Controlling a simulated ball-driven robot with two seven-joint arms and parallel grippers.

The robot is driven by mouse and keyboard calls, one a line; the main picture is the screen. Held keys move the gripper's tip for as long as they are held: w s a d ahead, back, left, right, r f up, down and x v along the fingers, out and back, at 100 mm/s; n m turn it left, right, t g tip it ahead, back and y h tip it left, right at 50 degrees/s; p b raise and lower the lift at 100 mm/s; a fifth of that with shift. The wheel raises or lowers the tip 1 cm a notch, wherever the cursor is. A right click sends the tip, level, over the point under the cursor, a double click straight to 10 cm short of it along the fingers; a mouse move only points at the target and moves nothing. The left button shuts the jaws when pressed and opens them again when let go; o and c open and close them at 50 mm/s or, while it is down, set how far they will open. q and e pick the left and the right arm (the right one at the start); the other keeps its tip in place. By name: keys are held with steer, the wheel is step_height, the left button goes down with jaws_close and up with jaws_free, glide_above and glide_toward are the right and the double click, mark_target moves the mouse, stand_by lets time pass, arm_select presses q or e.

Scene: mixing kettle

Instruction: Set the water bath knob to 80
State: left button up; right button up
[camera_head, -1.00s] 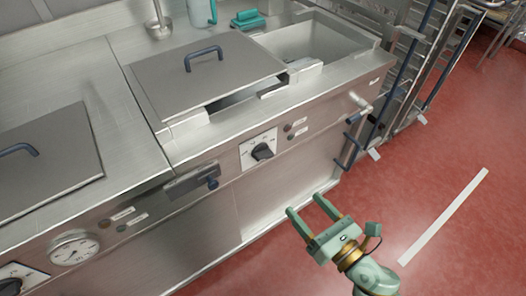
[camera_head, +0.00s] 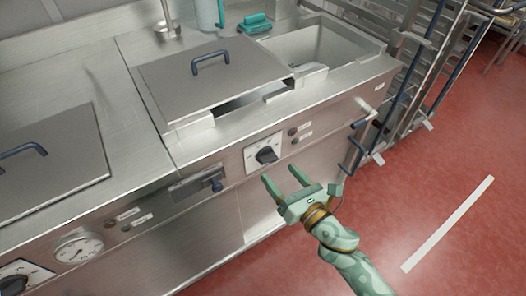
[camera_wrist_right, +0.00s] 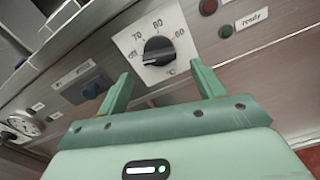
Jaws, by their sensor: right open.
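The water bath knob (camera_head: 266,154) is black and sits on a white dial plate (camera_head: 250,160) on the steel front panel. The right wrist view shows the knob (camera_wrist_right: 158,51) close up, with "off" at its left, "70" at upper left and other small numbers above and right that are hard to read. The knob's ridge lies roughly sideways, with one end toward "off". My right gripper (camera_head: 280,173) is open and empty, just in front of and below the knob, apart from it. In the wrist view its fingers (camera_wrist_right: 159,74) point to either side of the knob. My left gripper is not in view.
Indicator lights (camera_head: 293,132) sit right of the dial. A lidded basin (camera_head: 211,78) is above. A second knob (camera_head: 14,285) and a gauge (camera_head: 78,249) are at lower left. A rack (camera_head: 440,60) stands at right.

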mark_target(270, 162)
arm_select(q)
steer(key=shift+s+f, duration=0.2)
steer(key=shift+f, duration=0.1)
arm_select(e)
steer(key=shift+x, duration=2)
arm_select(q)
steer(key=shift+b, duration=0.3)
arm_select(e)
steer(key=shift+w, duration=0.1)
